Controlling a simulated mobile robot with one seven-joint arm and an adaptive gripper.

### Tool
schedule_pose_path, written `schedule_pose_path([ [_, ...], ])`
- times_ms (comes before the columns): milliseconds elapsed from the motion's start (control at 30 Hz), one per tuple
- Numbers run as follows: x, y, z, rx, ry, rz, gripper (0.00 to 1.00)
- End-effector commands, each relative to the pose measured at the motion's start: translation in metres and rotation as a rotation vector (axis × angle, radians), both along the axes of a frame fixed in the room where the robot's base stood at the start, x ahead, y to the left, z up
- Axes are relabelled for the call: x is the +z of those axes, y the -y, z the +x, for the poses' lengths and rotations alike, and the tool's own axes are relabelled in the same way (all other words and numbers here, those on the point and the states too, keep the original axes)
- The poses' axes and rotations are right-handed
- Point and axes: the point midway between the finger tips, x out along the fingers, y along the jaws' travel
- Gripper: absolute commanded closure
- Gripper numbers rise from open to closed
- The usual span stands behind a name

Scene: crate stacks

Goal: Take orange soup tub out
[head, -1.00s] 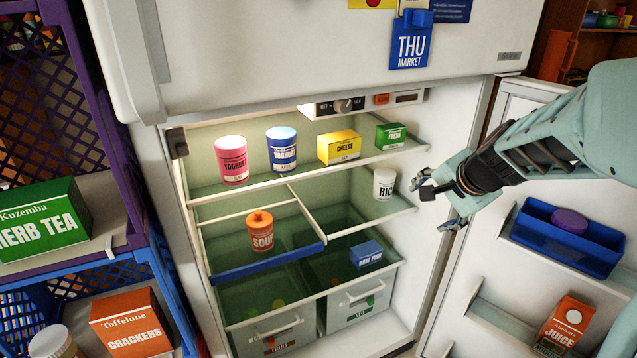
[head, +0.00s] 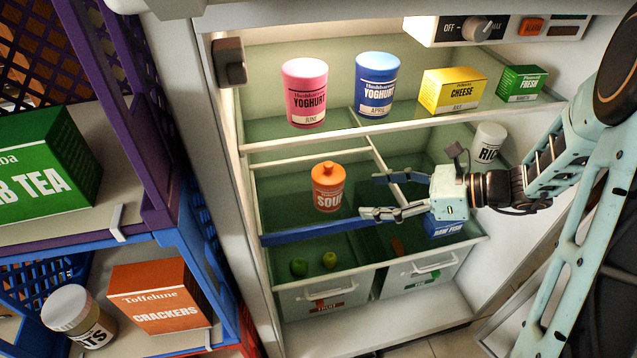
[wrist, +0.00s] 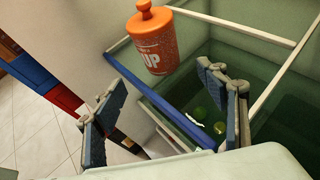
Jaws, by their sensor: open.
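The orange soup tub (head: 328,187) with a knobbed lid stands upright on the middle fridge shelf, left side, behind the blue shelf front strip (head: 318,231). It also shows in the wrist view (wrist: 152,40), beyond my fingers and above the gap between them. My gripper (head: 377,196) is open and empty, pointing left, just right of the tub and apart from it. Its two fingers also show in the wrist view (wrist: 162,107).
Pink (head: 305,93) and blue (head: 377,84) yoghurt tubs, a cheese box (head: 453,91) and a green box (head: 523,83) stand on the shelf above. A white rice tub (head: 488,142) and blue fish box (head: 444,227) are near my arm. Drawers (head: 325,300) lie below.

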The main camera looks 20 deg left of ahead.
Motion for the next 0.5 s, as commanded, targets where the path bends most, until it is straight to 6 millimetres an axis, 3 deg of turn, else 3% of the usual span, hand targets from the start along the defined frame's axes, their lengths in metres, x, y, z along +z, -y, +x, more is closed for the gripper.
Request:
schedule_pose_path([
  [500, -0.021, -0.053, 0.003, -0.011, -0.021, 0.033, 0.34],
])
